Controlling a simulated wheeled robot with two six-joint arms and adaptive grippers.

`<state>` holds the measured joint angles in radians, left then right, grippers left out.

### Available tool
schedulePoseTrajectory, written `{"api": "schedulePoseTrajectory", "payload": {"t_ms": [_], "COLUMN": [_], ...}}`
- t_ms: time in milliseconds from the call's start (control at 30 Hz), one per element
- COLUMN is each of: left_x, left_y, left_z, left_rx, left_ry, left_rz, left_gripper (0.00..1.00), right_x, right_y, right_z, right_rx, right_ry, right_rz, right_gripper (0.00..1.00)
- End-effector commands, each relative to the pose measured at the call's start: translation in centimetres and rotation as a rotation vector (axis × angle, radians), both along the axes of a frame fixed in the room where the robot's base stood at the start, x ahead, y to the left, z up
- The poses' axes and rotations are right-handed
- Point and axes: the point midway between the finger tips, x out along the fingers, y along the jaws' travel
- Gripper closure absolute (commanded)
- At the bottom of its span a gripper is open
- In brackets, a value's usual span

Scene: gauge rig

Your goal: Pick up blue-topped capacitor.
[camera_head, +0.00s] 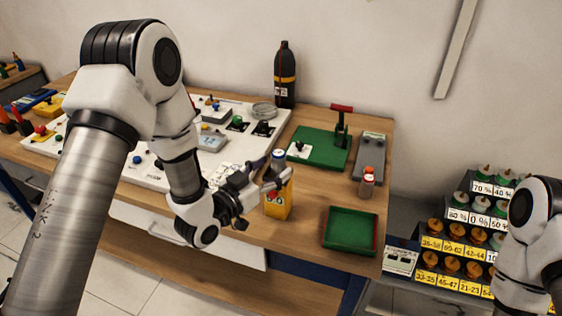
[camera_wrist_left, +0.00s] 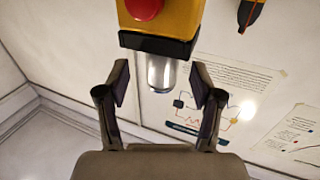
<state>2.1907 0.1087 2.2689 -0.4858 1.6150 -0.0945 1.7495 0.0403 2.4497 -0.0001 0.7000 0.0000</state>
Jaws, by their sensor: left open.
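The blue-topped capacitor (camera_head: 278,158) is a small upright cylinder with a blue top, seen just above a yellow box (camera_head: 283,203) with a red button. My left gripper (camera_head: 268,182) is at the box and just below the capacitor in the head view, its jaws apart. In the left wrist view a silver cylinder (camera_wrist_left: 160,73), likely the capacitor's body, shows between the open fingers (camera_wrist_left: 160,88), beside the yellow box (camera_wrist_left: 168,25). I see no contact. My right gripper is out of view; only my right arm shows.
A green tray (camera_head: 349,229) lies right of the box. An orange-topped cylinder (camera_head: 367,182) stands behind the tray. A green press base (camera_head: 318,148), a dark bottle (camera_head: 285,76) and a white panel (camera_head: 146,172) with knobs are farther back or left. A rack of labelled parts (camera_head: 455,240) stands right.

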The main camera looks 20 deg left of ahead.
Motion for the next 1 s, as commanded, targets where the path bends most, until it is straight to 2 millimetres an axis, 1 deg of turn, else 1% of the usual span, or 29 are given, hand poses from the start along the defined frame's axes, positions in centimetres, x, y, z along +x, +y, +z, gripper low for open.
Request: {"api": "schedulePoseTrajectory", "payload": {"t_ms": [33,100,167,367,400,467,500,567,600,867,1000], "left_x": [0.9,2.1,2.7,3.0,3.0,3.0,3.0,3.0,3.0,3.0,3.1], "left_y": [-0.4,-0.8,-1.1,-1.2,-1.2,-1.2,-1.2,-1.2,-1.2,-1.1,-1.1], "left_z": [0.5,0.3,0.2,-0.1,-0.1,-0.1,-0.1,-0.1,-0.1,0.0,0.3], "left_rx": [0.002,0.002,0.002,-0.001,-0.001,0.000,0.000,0.000,0.000,0.000,-0.001], "left_ry": [-0.001,0.000,0.000,0.003,0.003,0.002,0.002,0.002,0.002,0.002,0.001], "left_rz": [-0.002,-0.001,-0.001,0.001,0.001,0.001,0.001,0.001,0.001,0.001,0.001], "left_gripper": [0.34,0.34,0.34,0.34,0.37,0.59,0.73,0.94,1.00,1.00,1.00], "right_x": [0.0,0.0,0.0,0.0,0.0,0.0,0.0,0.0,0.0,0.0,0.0], "right_y": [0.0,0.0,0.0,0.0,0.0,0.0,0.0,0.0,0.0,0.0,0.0], "right_z": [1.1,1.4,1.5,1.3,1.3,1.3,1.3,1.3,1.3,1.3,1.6], "right_rx": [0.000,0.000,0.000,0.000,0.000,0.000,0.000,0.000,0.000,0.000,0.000], "right_ry": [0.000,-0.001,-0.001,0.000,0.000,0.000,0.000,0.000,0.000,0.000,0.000], "right_rz": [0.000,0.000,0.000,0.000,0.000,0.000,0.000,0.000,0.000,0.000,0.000], "right_gripper": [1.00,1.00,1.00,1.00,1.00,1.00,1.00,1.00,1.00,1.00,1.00]}}
